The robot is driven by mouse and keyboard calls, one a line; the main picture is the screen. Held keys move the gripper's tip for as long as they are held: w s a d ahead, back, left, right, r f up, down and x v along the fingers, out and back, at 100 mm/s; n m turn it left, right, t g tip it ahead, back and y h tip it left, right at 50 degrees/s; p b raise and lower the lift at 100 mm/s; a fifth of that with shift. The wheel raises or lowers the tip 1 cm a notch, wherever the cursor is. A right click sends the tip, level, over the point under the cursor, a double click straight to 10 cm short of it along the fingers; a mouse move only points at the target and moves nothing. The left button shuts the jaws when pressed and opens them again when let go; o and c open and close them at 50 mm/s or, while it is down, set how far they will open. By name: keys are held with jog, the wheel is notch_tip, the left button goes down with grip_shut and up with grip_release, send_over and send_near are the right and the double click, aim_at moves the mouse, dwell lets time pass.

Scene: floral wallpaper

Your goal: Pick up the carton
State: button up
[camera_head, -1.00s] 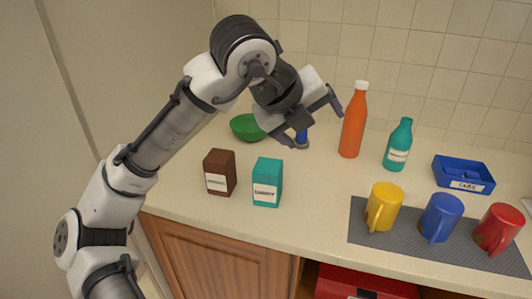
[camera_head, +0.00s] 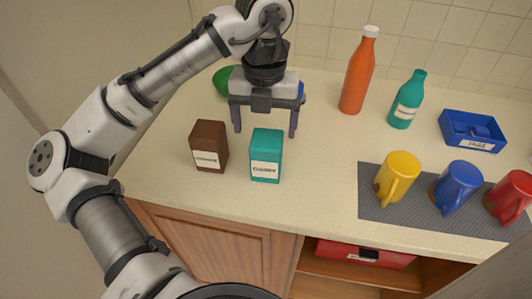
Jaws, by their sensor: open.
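A teal carton (camera_head: 266,148) with a white label stands upright on the counter, near its front edge. A brown carton (camera_head: 209,146) with a white label stands upright just to its left. My gripper (camera_head: 265,132) points down with its two fingers spread wide. In the picture the fingers appear above and behind the teal carton, one to each side of its top. The gripper is open and empty. I cannot tell the exact gap in depth between the fingers and the carton.
Behind the gripper is a partly hidden green bowl (camera_head: 222,80). An orange bottle (camera_head: 358,75) and a teal bottle (camera_head: 407,101) stand to the right. A blue tray (camera_head: 484,141) lies farther right. Yellow (camera_head: 397,178), blue (camera_head: 457,186) and red (camera_head: 511,197) mugs stand on a grey mat (camera_head: 371,208).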

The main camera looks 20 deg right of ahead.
aim_at(267, 139)
jog(key=f, duration=0.2)
jog(key=f+p, duration=0.1)
jog(key=f, duration=0.5)
jog(key=shift+w+d, duration=0.1)
jog(key=shift+d, duration=0.2)
jog(key=c, duration=1.3)
